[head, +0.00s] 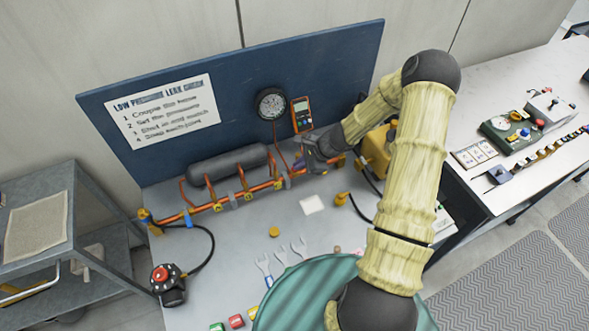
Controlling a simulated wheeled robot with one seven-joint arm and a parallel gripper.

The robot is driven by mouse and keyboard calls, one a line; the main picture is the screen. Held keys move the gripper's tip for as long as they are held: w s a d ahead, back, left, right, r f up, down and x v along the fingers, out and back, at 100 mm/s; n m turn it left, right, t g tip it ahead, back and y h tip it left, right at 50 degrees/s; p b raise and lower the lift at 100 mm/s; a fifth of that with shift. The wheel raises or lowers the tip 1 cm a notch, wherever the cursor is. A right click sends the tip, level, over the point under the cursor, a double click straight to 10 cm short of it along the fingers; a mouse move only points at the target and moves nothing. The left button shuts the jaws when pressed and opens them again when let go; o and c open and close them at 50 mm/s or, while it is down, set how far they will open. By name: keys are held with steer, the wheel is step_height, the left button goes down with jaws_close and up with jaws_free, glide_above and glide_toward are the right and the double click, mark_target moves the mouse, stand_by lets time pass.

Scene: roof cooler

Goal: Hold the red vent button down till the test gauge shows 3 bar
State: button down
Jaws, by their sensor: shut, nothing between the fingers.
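A red button (160,273) sits on top of a small black box at the bench's lower left, with a black hose running from it to the copper pipe. I cannot tell from this view whether it is the vent button. A round dark gauge (271,103) is mounted on the blue back panel; its reading is too small to make out. My gripper (316,165) is shut and empty near the right part of the copper pipe, below the gauge and well away from the red button. Its fingertips are hard to make out, so I cannot tell whether it touches anything.
A dark cylinder (228,165) lies behind the copper pipe (232,200). An orange meter (302,114) hangs beside the gauge. Wrenches (282,255) and coloured blocks lie at the front. A green gauge box (510,128) stands on the right bench. A grey cart (75,215) is at left.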

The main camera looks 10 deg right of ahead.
steer(key=w+r+m+t+h+b, duration=0.2)
steer(key=w+r+m+t+b, duration=0.1)
steer(key=r+m+t+b, duration=0.1)
steer(key=shift+w+r+t+b, duration=0.2)
steer(key=shift+r+t+b, duration=0.2)
steer(key=shift+r+b, duration=0.4)
steer(key=shift+f, duration=0.2)
step_height(320, 180, down, 9)
steer(key=b, duration=0.7)
steer(key=shift+r, duration=0.15)
stand_by(1.8)
steer(key=shift+f+b, duration=0.3)
steer(key=shift+f, duration=0.1)
